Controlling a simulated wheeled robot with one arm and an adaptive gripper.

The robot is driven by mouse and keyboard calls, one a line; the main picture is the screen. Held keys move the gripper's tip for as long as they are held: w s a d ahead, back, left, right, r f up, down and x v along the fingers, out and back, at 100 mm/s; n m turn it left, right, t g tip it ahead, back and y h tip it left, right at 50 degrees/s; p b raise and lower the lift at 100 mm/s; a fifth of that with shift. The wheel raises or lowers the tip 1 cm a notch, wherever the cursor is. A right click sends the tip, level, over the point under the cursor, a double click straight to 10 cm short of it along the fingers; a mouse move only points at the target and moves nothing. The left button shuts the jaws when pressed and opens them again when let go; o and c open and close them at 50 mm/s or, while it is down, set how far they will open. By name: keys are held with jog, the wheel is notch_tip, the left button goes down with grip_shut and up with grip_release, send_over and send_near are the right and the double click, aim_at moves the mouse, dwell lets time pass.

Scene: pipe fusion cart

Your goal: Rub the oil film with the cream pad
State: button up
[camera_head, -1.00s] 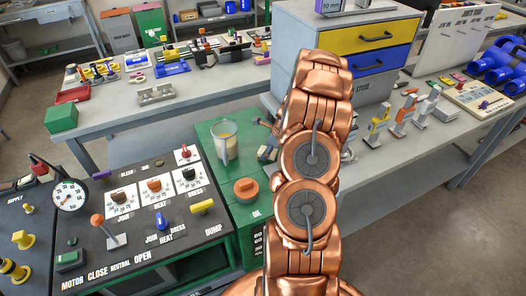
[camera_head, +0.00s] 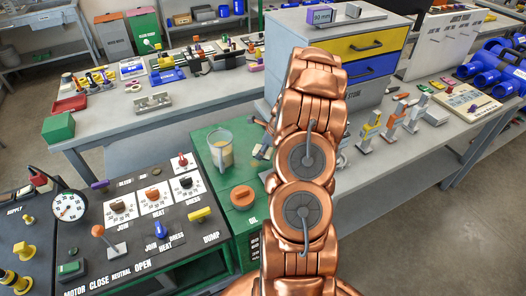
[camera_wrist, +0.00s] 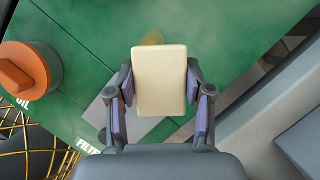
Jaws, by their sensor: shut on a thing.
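In the wrist view, my gripper (camera_wrist: 159,97) is shut on the cream pad (camera_wrist: 160,78), a pale block held between its two side fingers. The pad is over the green cabinet top (camera_wrist: 75,75). A small amber patch (camera_wrist: 152,38) shows just past the pad's far edge, partly hidden by it. It may be the oil film, but I cannot tell its full extent or whether the pad touches it. In the head view, my copper arm hides most of the gripper and the pad.
An orange cap (camera_head: 243,196) is on the green top, left of the pad in the wrist view (camera_wrist: 26,68). A clear beaker (camera_head: 220,150) with yellowish contents stands behind it. A control panel (camera_head: 140,225) with levers lies to the left. A grey plate (camera_wrist: 135,122) is under the gripper.

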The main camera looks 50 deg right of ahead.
jog(key=shift+r, duration=0.7)
jog(key=shift+r+p, duration=0.45)
jog(key=shift+r, duration=1.05)
jog(key=shift+f, duration=0.1)
